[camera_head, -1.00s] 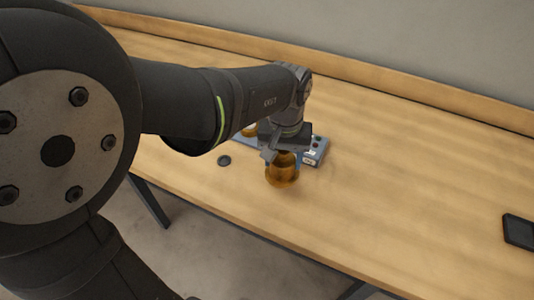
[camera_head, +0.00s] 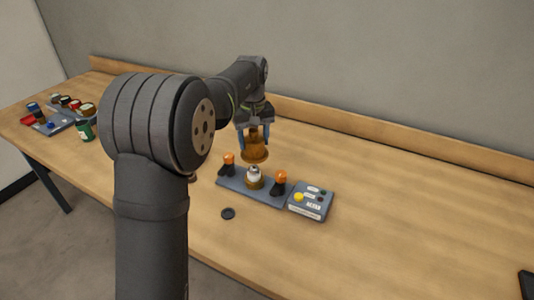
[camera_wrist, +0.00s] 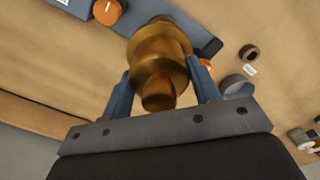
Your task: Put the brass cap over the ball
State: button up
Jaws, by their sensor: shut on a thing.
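My gripper (camera_head: 253,132) is shut on the brass cap (camera_head: 255,152), which it holds in the air. In the wrist view the cap (camera_wrist: 160,55) sits between the two blue fingers and hides what lies beyond it. A pale ball (camera_head: 254,171) sits in a brass seat (camera_head: 254,183) in the middle of a grey base plate (camera_head: 233,183). The cap is above the ball and apart from it in the head view.
Two orange-topped black clamps (camera_head: 228,160) (camera_head: 281,178) flank the ball. A grey control box (camera_head: 312,203) with a yellow button is at the right. A black disc (camera_head: 228,213) lies in front. A green can (camera_head: 85,131) and trays stand far left.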

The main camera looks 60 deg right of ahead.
jog(key=shift+w+d+f, duration=0.1)
jog(key=shift+w+d, duration=0.05)
jog(key=shift+w, duration=0.2)
jog(key=shift+f, duration=2)
jog(key=shift+f, duration=2.8)
jog(key=o, duration=1.7)
jog(key=shift+r, duration=3.55)
